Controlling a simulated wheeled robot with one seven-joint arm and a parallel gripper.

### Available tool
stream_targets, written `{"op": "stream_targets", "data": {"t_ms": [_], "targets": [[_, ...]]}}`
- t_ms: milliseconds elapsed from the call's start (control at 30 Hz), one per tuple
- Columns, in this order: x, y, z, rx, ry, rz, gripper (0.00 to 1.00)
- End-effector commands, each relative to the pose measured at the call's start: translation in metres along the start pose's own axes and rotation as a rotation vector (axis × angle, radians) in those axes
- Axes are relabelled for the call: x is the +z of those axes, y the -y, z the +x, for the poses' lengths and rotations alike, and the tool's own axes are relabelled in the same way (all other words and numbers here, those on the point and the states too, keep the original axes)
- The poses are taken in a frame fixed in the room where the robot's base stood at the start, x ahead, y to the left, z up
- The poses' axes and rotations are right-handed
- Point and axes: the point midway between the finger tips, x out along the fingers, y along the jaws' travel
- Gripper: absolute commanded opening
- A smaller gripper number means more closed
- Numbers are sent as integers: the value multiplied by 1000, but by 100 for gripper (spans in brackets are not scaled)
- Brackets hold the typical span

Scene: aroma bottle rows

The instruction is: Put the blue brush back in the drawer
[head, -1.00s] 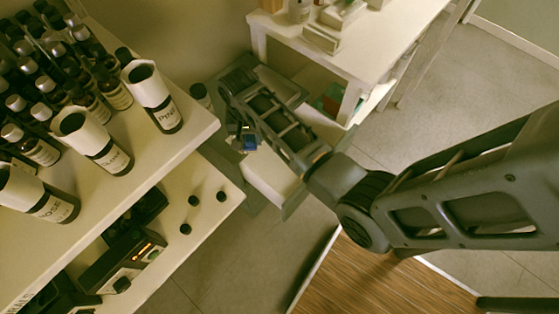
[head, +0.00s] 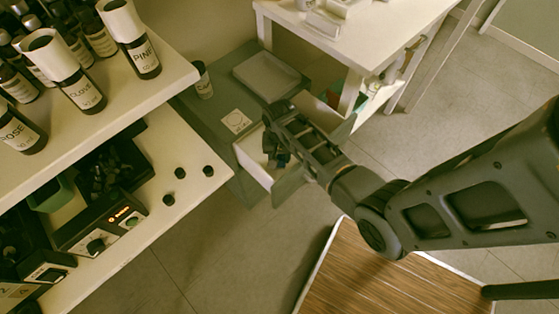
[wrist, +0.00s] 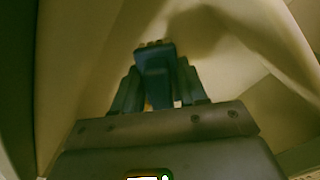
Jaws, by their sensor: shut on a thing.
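The blue brush (wrist: 154,62) shows dark blue in the wrist view, between the two fingers of my gripper (wrist: 155,92). My gripper is shut on it. In the head view my gripper (head: 276,158) is over the open drawer (head: 249,154), at its right part, and the brush is too dark there to make out. The drawer is pale inside and is pulled out of the low grey-green cabinet (head: 217,117). Pale drawer surfaces surround the brush in the wrist view. I cannot tell whether the brush touches the drawer floor.
A small bottle (head: 203,82), a label card (head: 236,122) and a grey tray (head: 270,76) are on the cabinet top. A shelf (head: 150,88) with labelled bottles stands at left. A white table (head: 375,35) stands behind. A wooden board (head: 365,275) lies on the floor below my arm.

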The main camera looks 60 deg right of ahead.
Motion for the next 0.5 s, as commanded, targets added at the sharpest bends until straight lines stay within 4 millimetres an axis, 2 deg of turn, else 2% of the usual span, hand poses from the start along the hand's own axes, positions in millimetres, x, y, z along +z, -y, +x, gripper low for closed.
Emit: {"op": "stream_targets", "data": {"t_ms": [200, 500], "targets": [[0, 0, 32, 1, 2, 0, 13], [0, 0, 37, 0, 0, 0, 13]]}}
